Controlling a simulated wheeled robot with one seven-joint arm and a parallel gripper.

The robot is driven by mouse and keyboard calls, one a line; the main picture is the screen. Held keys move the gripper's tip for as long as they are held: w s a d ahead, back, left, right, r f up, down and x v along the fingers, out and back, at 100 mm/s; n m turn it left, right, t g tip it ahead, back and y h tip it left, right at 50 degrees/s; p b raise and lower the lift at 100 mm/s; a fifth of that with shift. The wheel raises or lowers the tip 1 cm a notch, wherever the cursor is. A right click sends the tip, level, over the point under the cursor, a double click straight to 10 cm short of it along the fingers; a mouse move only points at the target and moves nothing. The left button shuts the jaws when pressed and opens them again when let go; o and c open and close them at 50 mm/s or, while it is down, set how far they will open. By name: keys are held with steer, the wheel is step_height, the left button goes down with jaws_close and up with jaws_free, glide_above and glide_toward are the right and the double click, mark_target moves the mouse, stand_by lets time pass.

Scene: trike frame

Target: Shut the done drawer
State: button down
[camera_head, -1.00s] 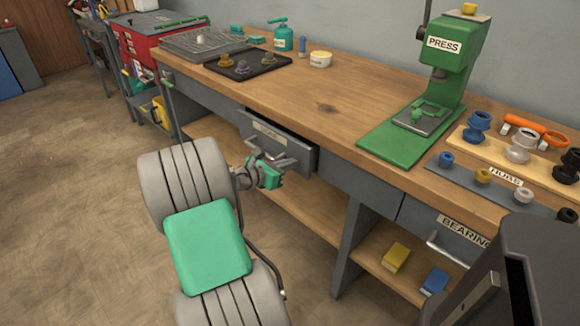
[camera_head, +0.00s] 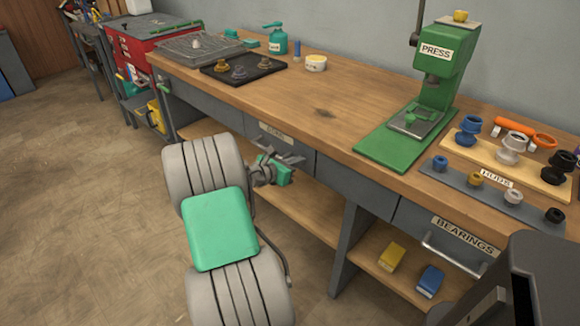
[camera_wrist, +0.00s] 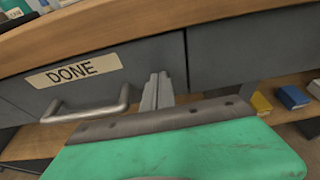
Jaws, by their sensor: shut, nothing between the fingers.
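The done drawer (camera_head: 280,141) is in the bench front, left of the middle leg, with its label faintly legible in the head view. In the head view its front looks about flush with the bench. In the wrist view the drawer front (camera_wrist: 150,60) fills the left and middle, with the DONE label and a grey bar handle (camera_wrist: 88,113). My gripper (camera_head: 292,159) is shut and empty, its fingertips (camera_wrist: 160,76) against or very close to the drawer front, right of the handle. The wrist view shows the front about level with the panel beside it. My arm hides part of the drawer's lower area in the head view.
The bench top (camera_head: 330,120) overhangs the drawer. A green press (camera_head: 436,90), hubs and the bearings drawer (camera_head: 440,240) are to the right. A black tray with parts (camera_head: 243,69) is at the back left. Yellow and blue boxes (camera_head: 430,281) sit on the lower shelf. Floor at left is clear.

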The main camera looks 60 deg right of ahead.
steer(key=shift+d+r, duration=0.2)
steer(key=shift+r, duration=0.15)
steer(key=w+a+r+m+t+y+p, duration=0.25)
steer(key=w+a+r+p, duration=0.2)
steer(key=a, duration=0.65)
steer(key=w+a+r+m+t+y+p, duration=0.25)
steer(key=w+a+m+p, duration=0.2)
steer(key=a, duration=0.65)
steer(key=w+a+r+m+t+y+p, duration=0.15)
steer(key=w+a+r+m+p, duration=0.35)
steer(key=a, duration=0.6)
steer(key=s+a+r+m+y+p, duration=0.1)
steer(key=s+a+r+y+p, duration=0.1)
steer(key=a, duration=0.9)
steer(key=s+a+r+m+t+y+p, duration=0.1)
steer(key=a+r+y, duration=0.4)
steer(key=a, duration=0.6)
steer(key=shift+s+a+r+p, duration=0.4)
steer(key=shift+s+r, duration=0.05)
steer(key=shift+r, duration=0.2)
